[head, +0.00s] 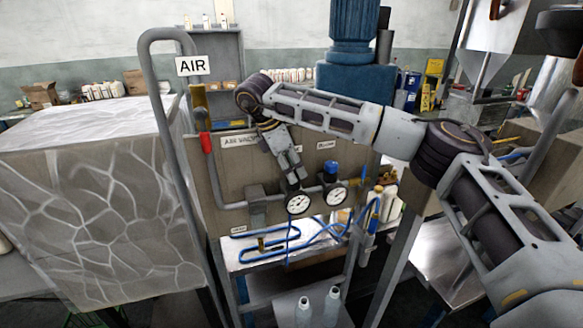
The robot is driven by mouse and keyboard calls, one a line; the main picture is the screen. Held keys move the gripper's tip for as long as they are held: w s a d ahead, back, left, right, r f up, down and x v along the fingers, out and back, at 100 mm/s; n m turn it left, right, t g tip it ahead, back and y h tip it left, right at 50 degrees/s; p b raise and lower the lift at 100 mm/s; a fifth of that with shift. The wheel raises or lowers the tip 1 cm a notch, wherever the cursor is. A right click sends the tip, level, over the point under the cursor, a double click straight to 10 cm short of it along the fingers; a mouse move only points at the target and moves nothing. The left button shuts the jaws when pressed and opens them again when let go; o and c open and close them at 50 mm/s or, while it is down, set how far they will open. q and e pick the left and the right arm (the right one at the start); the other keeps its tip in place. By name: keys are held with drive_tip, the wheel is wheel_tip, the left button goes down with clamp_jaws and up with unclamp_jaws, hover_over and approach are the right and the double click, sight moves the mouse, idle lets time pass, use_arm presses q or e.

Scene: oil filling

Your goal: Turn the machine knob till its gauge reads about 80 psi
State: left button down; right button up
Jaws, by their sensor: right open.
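The machine panel (232,165) carries two round white gauges, a left gauge (298,204) and a right gauge (336,194). Their needles are too small to read. A blue knob (331,168) stands above the right gauge. My right gripper (293,181) points down just above the left gauge, left of the blue knob and apart from it. It is open and hides the part of the panel behind it; whether it surrounds anything there I cannot tell. My left gripper is out of view.
A red-handled lever (206,143) and grey pipe (165,110) stand left of the panel, near a large wrapped box (90,190). Blue hoses (290,240) hang below the gauges over a shelf. Two pale bottles (304,310) stand at the bottom. A blue motor (353,55) rises behind.

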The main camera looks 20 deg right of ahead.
drive_tip(key=shift+n, duration=0.5)
